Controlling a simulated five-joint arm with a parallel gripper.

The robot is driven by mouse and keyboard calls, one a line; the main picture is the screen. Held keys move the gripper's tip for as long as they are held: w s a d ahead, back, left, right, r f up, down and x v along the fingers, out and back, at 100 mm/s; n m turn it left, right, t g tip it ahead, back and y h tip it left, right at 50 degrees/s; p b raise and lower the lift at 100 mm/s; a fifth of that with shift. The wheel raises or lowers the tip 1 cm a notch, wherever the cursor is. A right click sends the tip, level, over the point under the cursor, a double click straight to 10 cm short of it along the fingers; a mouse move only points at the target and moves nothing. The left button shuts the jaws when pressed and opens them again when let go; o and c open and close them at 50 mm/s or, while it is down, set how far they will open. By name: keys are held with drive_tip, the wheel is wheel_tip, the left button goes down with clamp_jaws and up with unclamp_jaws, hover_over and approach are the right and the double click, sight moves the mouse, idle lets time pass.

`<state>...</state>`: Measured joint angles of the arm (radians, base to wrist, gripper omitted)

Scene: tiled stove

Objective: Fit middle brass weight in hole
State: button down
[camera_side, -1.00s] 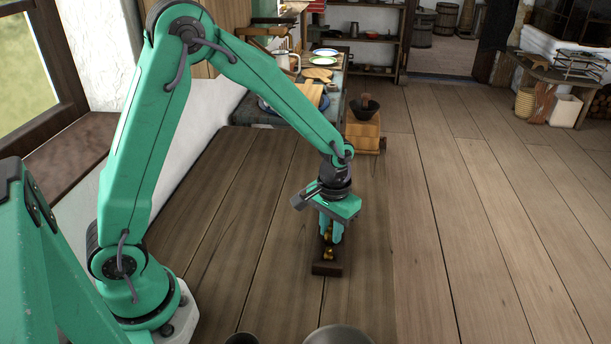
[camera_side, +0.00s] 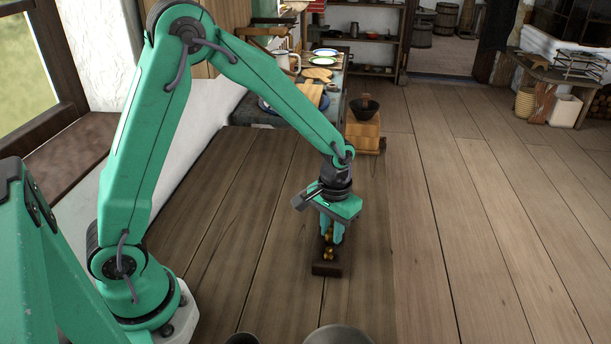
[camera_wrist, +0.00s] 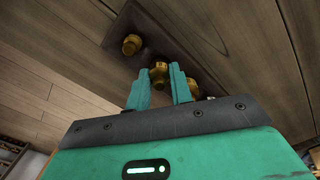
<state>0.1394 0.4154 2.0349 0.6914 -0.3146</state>
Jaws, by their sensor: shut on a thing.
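A dark wooden block (camera_side: 327,269) lies on the wooden surface under my gripper (camera_side: 331,238). It also shows at the top of the wrist view (camera_wrist: 150,18). My gripper points down and is shut on the middle brass weight (camera_wrist: 159,77), which sits between the two green fingers. Another brass weight (camera_wrist: 192,88) is partly hidden behind a finger. Whether the held weight's base is in its hole is hidden.
Two round metal vessels, one of them large (camera_side: 338,335), stand at the bottom edge of the side view. A wooden box with a dark bowl (camera_side: 365,108) is behind my gripper. The planks to the right are clear.

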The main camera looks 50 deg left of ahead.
drive_tip(key=shift+f, duration=0.5)
idle(0.4)
drive_tip(key=shift+r, duration=0.55)
drive_tip(key=shift+w+a+r, duration=0.1)
drive_tip(key=shift+r, duration=0.1)
drive_tip(key=a+r+m, duration=0.2)
drive_tip(key=a+r, duration=0.3)
drive_tip(key=r, duration=1)
drive_tip(key=n, duration=0.2)
hover_over(332, 226)
wheel_tip(332, 226, down, 9)
drive_tip(key=shift+f, duration=0.1)
drive_tip(key=shift+f, duration=0.1)
drive_tip(key=shift+f, duration=2.75)
drive_tip(key=shift+f, duration=0.85)
